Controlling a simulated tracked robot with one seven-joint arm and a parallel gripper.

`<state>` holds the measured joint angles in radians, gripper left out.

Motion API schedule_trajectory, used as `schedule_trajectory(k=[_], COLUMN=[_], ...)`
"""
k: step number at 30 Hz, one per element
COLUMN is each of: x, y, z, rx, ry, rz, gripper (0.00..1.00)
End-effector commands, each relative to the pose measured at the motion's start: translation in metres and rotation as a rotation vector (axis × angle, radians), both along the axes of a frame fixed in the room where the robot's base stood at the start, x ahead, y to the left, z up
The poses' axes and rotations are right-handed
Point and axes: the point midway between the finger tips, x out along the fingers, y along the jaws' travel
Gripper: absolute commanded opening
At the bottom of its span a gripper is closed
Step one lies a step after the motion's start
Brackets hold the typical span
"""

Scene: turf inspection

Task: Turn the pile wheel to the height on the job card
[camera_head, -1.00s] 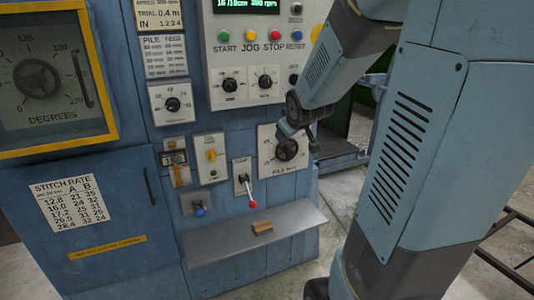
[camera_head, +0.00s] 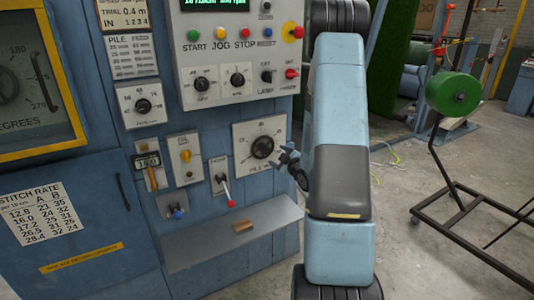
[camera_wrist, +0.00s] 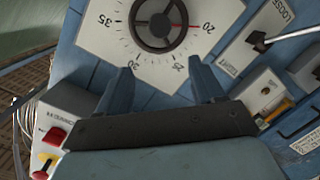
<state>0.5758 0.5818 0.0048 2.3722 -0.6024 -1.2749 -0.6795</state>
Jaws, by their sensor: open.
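The pile wheel (camera_head: 262,147) is a dark round handwheel on a white dial plate on the blue machine. In the wrist view the wheel (camera_wrist: 158,20) is at the top, its red mark pointing near 20; the scale also shows 25, 30 and 35. My gripper (camera_head: 287,157) is open and empty beside the dial's lower right in the head view. In the wrist view its two fingers (camera_wrist: 160,75) stand apart below the wheel, not around it. A trial card (camera_head: 122,14) and a pile feed card (camera_head: 131,55) hang upper left; their small print is hard to read.
A button panel (camera_head: 237,50) is above. A stand with a green reel (camera_head: 453,93) is at right. The floor between is open.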

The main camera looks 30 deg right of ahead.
Motion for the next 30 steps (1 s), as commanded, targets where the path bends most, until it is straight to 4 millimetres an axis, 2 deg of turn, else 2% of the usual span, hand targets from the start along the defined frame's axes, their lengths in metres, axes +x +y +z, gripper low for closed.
schedule_trajectory(k=[1,6,14,20,30], x=[-0.003,-0.012,-0.012,0.014,0.074], y=[-0.005,-0.013,-0.016,-0.014,-0.012], z=[-0.012,-0.03,-0.037,-0.037,-0.037], rx=[0.004,0.001,0.001,0.002,0.001], ry=[-0.021,-0.098,-0.139,-0.141,-0.141], rz=[0.004,0.019,0.026,0.028,0.028], gripper=[0.68,0.68,0.68,0.68,0.68])
